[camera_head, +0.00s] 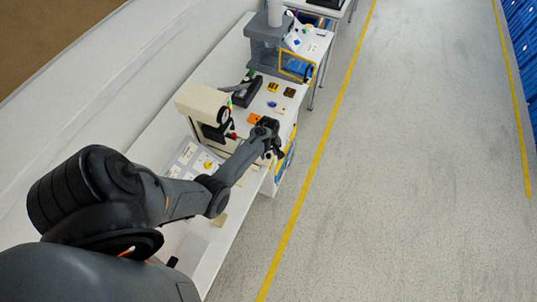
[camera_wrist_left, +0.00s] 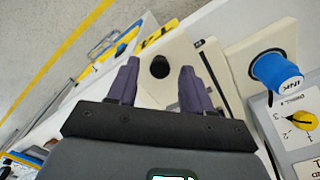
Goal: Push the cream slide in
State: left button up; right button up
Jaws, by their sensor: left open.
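A cream, plate-like part (camera_wrist_left: 152,92), apparently the slide, lies between and beyond my finger tips in the left wrist view. It has a round dark knob or hole (camera_wrist_left: 159,67) in it. My left gripper (camera_wrist_left: 158,70) is open, its two purple-grey fingers on either side of the dark round part; I cannot tell whether they touch anything. In the head view my left gripper (camera_head: 277,153) is at the bench's right edge, in front of the cream machine (camera_head: 203,103). There the arm and gripper hide most of the slide. My right gripper is not in view.
A blue cup marked INK (camera_wrist_left: 277,70) stands beside a panel with a yellow rotary knob (camera_wrist_left: 297,118). Farther along the bench are a black device (camera_head: 246,91) and a grey press-like frame (camera_head: 267,45). The floor right of the bench is clear.

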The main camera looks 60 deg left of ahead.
pick_arm(q)
jog(key=shift+f, duration=0.65)
grip_shut()
